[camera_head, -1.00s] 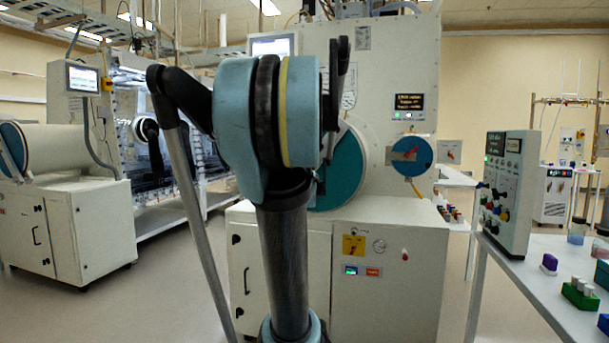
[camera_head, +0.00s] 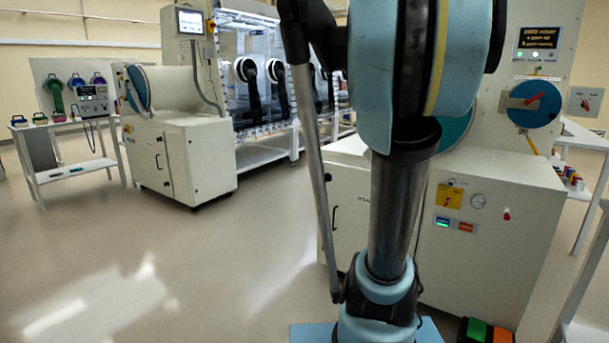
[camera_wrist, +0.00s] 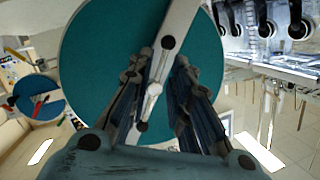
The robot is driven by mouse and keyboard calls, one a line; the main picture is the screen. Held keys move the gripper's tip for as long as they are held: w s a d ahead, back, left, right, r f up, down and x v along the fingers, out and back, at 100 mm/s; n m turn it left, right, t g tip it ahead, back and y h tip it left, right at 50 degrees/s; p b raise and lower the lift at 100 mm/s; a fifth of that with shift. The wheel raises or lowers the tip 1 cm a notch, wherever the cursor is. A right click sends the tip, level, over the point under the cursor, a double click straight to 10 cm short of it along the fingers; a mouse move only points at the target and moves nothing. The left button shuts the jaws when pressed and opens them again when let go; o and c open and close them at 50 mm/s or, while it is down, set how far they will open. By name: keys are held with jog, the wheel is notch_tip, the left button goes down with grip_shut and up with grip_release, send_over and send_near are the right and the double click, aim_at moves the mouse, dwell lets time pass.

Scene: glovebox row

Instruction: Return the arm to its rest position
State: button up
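My arm (camera_head: 395,210) stands folded in front of the large white cabinet in the head view, and its upper part is cut off by the top edge. My gripper (camera_wrist: 164,58) shows only in the wrist view. Its two fingers stand apart with nothing held between them. Beyond them is a large teal round door (camera_wrist: 95,70) with a grey bar handle (camera_wrist: 178,35) across it. The bar appears between the fingertips; the exact distance to it is hard to tell. The same teal door (camera_head: 455,132) is mostly hidden behind my arm in the head view.
A side table (camera_head: 70,172) is at the far left. The floor (camera_head: 215,255) between is clear. A small blue round door (camera_head: 533,103) is at the right. A green and orange box (camera_head: 485,332) lies low in front.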

jog(key=s+a+f+n+g+y, duration=0.2)
jog(key=s+a+f, duration=0.4)
jog(key=s+f, duration=0.4)
jog(key=s+a+f+n+g+y, duration=0.2)
jog(key=s+a+f+n+g, duration=0.2)
jog(key=s+f, duration=0.5)
jog(key=s+a+f+n+g+y, duration=0.2)
jog(key=s+a+f+g, duration=0.4)
jog(key=s+a+f, duration=0.3)
jog(key=s+f+n, duration=0.1)
jog(key=s, duration=0.2)
jog(key=shift+s+a+f+n, duration=0.2)
jog(key=shift+s+f+n, duration=0.15)
jog(key=shift+s+n, duration=0.05)
jog(key=shift+w+f+g, duration=0.2)
jog(key=shift+w+g, duration=0.1)
jog(key=shift+w, duration=0.2)
jog(key=shift+d, duration=0.1)
